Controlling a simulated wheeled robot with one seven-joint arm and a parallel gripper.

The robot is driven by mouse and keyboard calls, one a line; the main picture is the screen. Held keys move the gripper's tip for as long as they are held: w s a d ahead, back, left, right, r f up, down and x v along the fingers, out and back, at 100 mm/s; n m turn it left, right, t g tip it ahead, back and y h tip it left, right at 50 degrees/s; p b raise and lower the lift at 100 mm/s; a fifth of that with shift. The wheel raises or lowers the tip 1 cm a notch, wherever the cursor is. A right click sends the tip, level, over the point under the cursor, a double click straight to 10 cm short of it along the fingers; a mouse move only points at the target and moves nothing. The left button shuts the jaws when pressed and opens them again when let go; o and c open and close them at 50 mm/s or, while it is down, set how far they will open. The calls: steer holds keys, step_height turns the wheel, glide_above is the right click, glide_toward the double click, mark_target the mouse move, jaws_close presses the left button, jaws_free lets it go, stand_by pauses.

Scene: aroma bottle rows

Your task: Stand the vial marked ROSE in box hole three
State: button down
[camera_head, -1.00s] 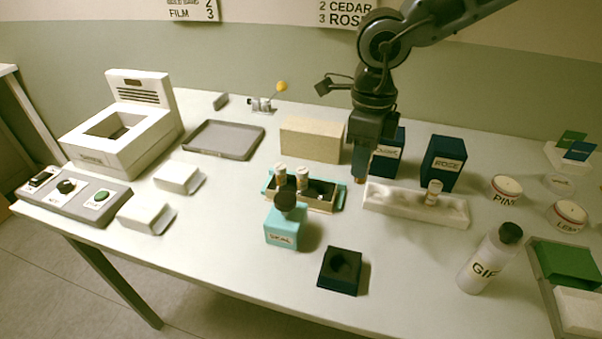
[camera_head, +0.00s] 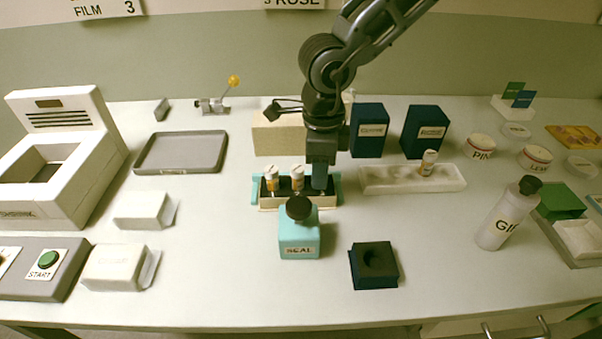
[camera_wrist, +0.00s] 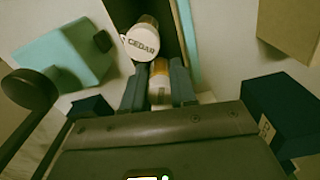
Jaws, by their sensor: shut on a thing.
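The box (camera_head: 270,203) is a low open case with a pale front and teal edges, in the middle of the table. Two white-capped amber vials stand in it, a left one (camera_head: 271,180) and a middle one (camera_head: 297,180). My gripper (camera_head: 319,186) points down at the box's right end, beside the middle vial. In the wrist view the gripper (camera_wrist: 159,88) is shut on a vial (camera_wrist: 160,68) with an amber body; its label is not readable. The cap marked CEDAR (camera_wrist: 141,42) is close beside it. Whether the held vial's foot is in a hole is hidden.
A teal bottle (camera_head: 299,236) with a black cap stands just in front of the box. A dark square block (camera_head: 374,266) is at front right. A pale tray (camera_head: 390,181) with one vial (camera_head: 428,162) lies to the right. Dark blue cartons (camera_head: 369,132) stand behind.

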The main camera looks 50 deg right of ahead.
steer(key=shift+f, duration=0.45)
steer(key=c, duration=0.9)
jaws_free()
steer(key=shift+r, duration=0.15)
